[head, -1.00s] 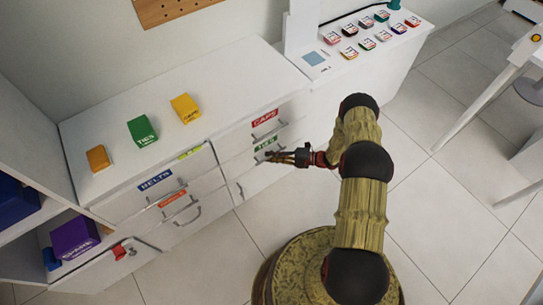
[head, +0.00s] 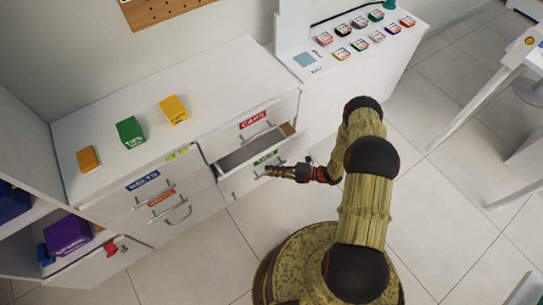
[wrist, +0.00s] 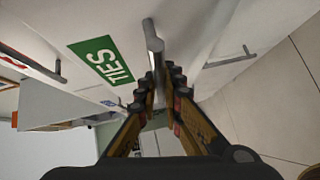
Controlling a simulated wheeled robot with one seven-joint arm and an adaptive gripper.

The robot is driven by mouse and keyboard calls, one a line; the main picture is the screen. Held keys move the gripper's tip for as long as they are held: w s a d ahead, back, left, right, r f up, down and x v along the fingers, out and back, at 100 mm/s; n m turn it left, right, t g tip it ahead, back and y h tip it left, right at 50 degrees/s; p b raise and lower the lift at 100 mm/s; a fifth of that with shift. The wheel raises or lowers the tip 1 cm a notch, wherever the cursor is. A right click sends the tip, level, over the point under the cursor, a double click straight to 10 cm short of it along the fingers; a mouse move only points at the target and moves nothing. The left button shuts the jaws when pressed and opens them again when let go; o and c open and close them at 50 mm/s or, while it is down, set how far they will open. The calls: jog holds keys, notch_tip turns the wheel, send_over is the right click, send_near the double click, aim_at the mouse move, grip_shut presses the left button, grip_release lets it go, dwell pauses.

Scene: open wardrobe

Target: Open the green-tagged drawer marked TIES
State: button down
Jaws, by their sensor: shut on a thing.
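The TIES drawer (head: 230,168) is pulled partly out of the white cabinet, and its grey inside shows from above. Its green tag (head: 265,157) is on the drawer front, and the word TIES reads clearly in the wrist view (wrist: 101,61). My gripper (head: 270,172) is at the drawer front, shut on the metal bar handle (wrist: 154,45). In the wrist view the two fingers (wrist: 162,92) close around the handle's near end. The inside of the drawer looks empty where it is visible; part of it is hidden by the front.
The red-tagged CAPS drawer (head: 253,119) above is shut. The blue-tagged drawer (head: 142,181) and orange-tagged drawer (head: 161,197) are left of it. Green (head: 130,132), yellow (head: 173,109) and orange (head: 88,158) boxes stand on top. Tiled floor (head: 420,230) is free at right.

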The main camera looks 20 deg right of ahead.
jog(key=s+d, duration=0.2)
jog(key=s, duration=0.6)
jog(key=s+d, duration=0.3)
jog(key=s, duration=0.5)
jog(key=shift+s+d+p, duration=0.25)
jog(key=shift+s+p, duration=0.15)
jog(key=c, duration=1.9)
grip_release()
jog(key=shift+d, duration=0.1)
jog(key=v, duration=1.2)
